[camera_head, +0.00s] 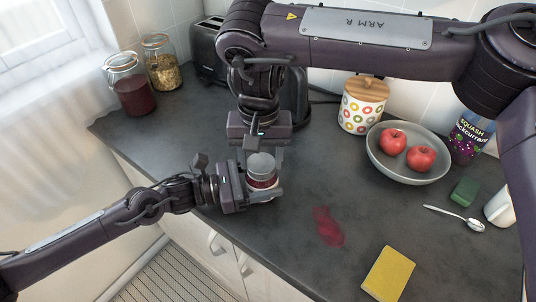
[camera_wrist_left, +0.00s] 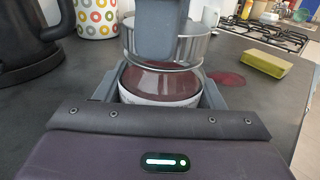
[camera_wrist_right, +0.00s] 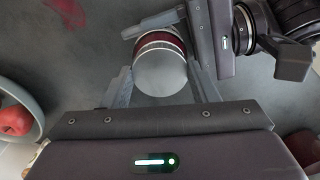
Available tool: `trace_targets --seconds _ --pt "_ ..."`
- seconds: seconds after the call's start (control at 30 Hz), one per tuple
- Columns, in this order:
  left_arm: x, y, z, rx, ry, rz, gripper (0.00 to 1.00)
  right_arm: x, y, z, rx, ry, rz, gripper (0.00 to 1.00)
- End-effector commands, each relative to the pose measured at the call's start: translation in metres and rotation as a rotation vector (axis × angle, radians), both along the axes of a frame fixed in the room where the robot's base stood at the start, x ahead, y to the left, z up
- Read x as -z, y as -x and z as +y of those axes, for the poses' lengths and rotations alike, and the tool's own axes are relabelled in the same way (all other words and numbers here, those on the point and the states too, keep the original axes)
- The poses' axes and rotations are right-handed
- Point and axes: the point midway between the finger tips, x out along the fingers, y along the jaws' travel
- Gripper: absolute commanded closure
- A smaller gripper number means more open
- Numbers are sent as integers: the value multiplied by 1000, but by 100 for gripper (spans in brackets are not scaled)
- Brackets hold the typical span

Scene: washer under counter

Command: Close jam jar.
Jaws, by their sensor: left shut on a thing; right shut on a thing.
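The jam jar (camera_head: 263,183), glass with dark red jam, stands upright near the counter's front edge. My left gripper (camera_head: 262,190) is shut around its lower body. In the left wrist view the jar (camera_wrist_left: 160,84) sits between the left fingers (camera_wrist_left: 157,98). The round silver lid (camera_head: 261,162) is over the jar's mouth, and my right gripper (camera_head: 263,154) is shut on it from above. In the right wrist view the lid (camera_wrist_right: 160,73) lies between the right fingers (camera_wrist_right: 161,82). I cannot tell whether the lid is seated.
A red jam smear (camera_head: 327,227) and a yellow sponge (camera_head: 388,274) lie to the right. A grey bowl (camera_head: 407,175) of apples, a spotted canister (camera_head: 362,105), a spoon (camera_head: 455,218) and a green sponge (camera_head: 464,192) are further right. Two jars and a black toaster (camera_head: 207,48) stand at the back.

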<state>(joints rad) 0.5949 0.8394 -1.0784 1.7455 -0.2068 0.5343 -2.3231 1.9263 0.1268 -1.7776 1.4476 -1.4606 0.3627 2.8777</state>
Motion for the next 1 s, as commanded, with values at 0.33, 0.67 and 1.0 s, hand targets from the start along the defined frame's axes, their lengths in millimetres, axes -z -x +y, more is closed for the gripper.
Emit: trace_targets --seconds 0.33,0.67,1.0 --pt "1 -5 5 -14 -5 -2 100 1 -1 -5 27 13 2 43" --pt "1 -3 3 -9 -4 -1 100 0 0 -3 21 9 2 25" --pt "1 -1 1 -4 -2 0 100 -33 0 -2 17 7 -3 25"
